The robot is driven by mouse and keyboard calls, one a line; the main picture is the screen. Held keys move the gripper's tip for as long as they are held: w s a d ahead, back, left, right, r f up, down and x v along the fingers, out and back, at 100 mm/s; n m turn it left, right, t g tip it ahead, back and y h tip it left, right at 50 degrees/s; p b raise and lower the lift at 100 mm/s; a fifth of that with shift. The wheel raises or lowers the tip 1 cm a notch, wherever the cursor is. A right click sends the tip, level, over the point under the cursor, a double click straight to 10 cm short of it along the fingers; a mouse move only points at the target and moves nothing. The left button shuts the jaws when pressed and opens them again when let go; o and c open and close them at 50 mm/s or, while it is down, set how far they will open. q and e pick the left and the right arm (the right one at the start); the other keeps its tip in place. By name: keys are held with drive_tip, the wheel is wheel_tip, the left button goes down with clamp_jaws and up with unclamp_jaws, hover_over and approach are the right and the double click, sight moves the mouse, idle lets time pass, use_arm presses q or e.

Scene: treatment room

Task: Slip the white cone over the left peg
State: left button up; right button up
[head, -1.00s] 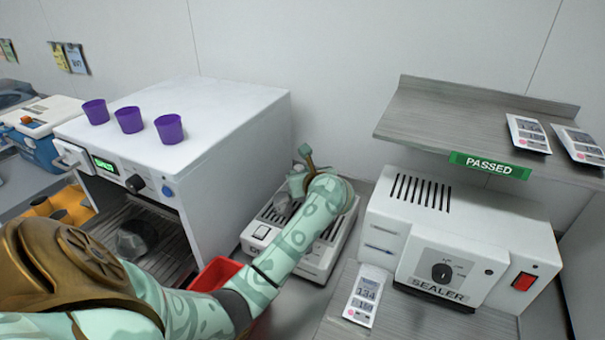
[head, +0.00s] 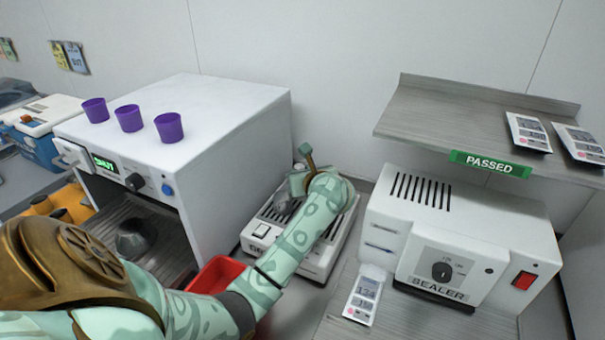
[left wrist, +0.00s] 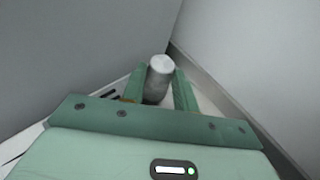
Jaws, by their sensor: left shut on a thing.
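My left gripper (left wrist: 161,88) is shut on a pale piece (left wrist: 159,75) with a whitish flat top and speckled grey sides. It tapers slightly and looks like the white cone. In the head view my left gripper (head: 302,172) is over the back of a white slotted device (head: 313,262), with my forearm covering much of it. A grey rounded shape (head: 283,204) shows beside the gripper; I cannot tell whether it is the held piece or part of the device. No peg can be made out; the arm hides that area. My right gripper is not in view.
A white oven-like box (head: 235,115) with purple cups (head: 129,118) on top stands left. A red bin (head: 217,272) sits under my arm. The sealer (head: 470,225) stands right, below a grey shelf (head: 430,115). A wall is close behind the slotted device.

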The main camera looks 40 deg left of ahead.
use_arm(q)
drive_tip(key=shift+f, duration=0.1)
idle(0.3)
drive_tip(key=shift+r+p, duration=0.5)
drive_tip(key=shift+r, duration=0.35)
drive_tip(key=shift+r, duration=0.1)
idle(0.7)
drive_tip(key=shift+r+p, duration=0.5)
drive_tip(key=shift+r, duration=0.15)
drive_tip(key=shift+f, duration=0.1)
idle(0.6)
drive_tip(key=o, duration=0.7)
drive_tip(key=shift+c, duration=0.2)
